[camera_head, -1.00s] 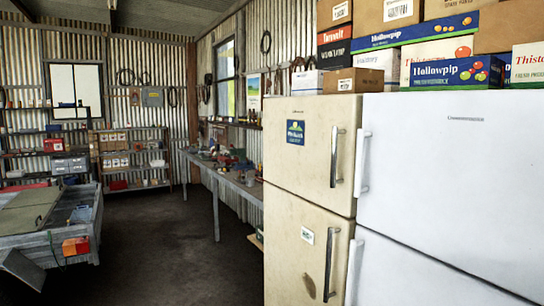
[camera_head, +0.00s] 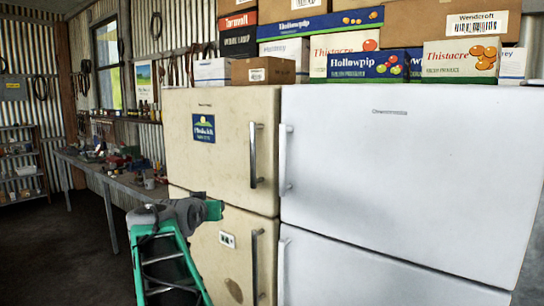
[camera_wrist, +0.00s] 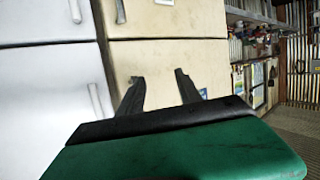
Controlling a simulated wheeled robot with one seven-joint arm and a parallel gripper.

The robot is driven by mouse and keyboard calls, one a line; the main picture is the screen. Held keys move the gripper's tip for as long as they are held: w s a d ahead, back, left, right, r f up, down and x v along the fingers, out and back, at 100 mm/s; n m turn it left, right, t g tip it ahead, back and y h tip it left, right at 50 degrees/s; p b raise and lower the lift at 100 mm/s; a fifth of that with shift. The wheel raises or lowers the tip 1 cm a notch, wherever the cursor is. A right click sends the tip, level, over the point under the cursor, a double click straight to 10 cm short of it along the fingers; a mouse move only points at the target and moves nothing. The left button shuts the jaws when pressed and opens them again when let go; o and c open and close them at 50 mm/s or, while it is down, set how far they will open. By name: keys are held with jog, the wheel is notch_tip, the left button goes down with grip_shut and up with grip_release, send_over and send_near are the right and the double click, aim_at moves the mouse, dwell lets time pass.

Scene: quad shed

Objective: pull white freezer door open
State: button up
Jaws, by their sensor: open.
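The white freezer door (camera_head: 410,165) is the upper door of the white fridge at right. It is shut, with a vertical white handle (camera_head: 285,160) on its left edge. In the wrist view, which looks turned over, the white door (camera_wrist: 45,95) and its handle (camera_wrist: 98,104) are at left. My gripper (camera_wrist: 160,88) is open and empty, its two dark fingers over the cream fridge. In the head view my arm's grey and green end is in front of the cream fridge, left of the white handle. The fingertips are not clear there.
A cream fridge (camera_head: 220,130) with dark-grey handles stands against the white one's left side. Several boxes (camera_head: 360,65) are stacked on both. A cluttered workbench (camera_head: 110,175) is at left. Dark floor is clear at lower left.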

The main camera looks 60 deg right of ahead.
aim_at(281, 158)
jog(key=s+d+r+m+g+h, duration=0.5)
jog(key=s+d+r, duration=0.65)
jog(key=d, duration=0.25)
jog(key=d+p, duration=0.2)
jog(key=d, duration=0.1)
jog(key=d+p, duration=0.2)
jog(key=d, duration=0.1)
jog(key=shift+s+d+f, duration=0.1)
jog(key=shift+d+f, duration=0.1)
jog(key=shift+d, duration=0.1)
jog(key=shift+d+f, duration=0.1)
jog(key=shift+d, duration=0.05)
jog(key=shift+c, duration=0.4)
grip_shut()
